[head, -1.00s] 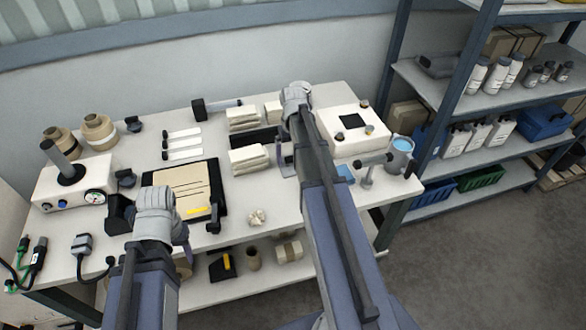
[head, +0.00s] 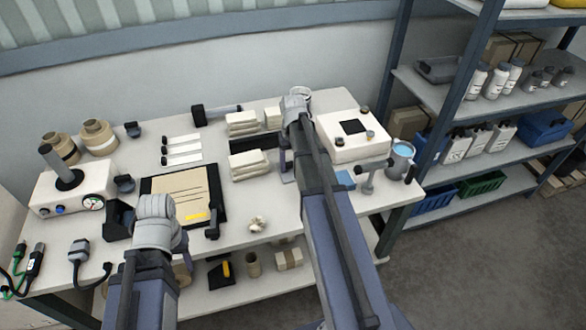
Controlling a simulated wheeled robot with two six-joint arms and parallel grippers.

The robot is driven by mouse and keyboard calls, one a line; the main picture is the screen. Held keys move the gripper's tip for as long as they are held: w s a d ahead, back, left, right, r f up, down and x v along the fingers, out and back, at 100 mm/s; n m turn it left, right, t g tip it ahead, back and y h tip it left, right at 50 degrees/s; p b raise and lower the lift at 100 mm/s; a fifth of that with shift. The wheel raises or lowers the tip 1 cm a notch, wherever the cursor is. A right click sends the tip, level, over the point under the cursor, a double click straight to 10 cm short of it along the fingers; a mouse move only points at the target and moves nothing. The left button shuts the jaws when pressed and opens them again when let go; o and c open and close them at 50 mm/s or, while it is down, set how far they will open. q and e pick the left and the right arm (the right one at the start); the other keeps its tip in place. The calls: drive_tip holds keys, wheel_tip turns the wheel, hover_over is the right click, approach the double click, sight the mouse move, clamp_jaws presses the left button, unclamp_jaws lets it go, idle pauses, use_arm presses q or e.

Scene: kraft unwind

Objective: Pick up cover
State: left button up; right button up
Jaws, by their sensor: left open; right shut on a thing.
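I cannot pick out the cover for certain. My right gripper (head: 287,165) is over the middle of the workbench, right of the cream folded stacks and left of the white box. Its wrist and forearm hide most of it; one grey-purple finger shows. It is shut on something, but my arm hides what. My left gripper (head: 181,241) is open near the bench's front edge, just in front of the black-edged board with a brown sheet (head: 180,190). The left wrist hides most of its jaws.
The white bench (head: 300,218) holds a gauge box (head: 72,187), kraft rolls (head: 98,137), cream stacks (head: 249,164), a white box with a black square (head: 345,150) and a crumpled scrap (head: 257,225). A loaded shelf rack (head: 465,115) stands right. Bare floor lies front right.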

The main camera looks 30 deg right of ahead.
sight(293, 162)
drive_tip(key=shift+c, duration=0.9)
drive_tip(key=shift+r, duration=0.1)
wheel_tip(293, 162, up, 10)
drive_tip(key=p, duration=1)
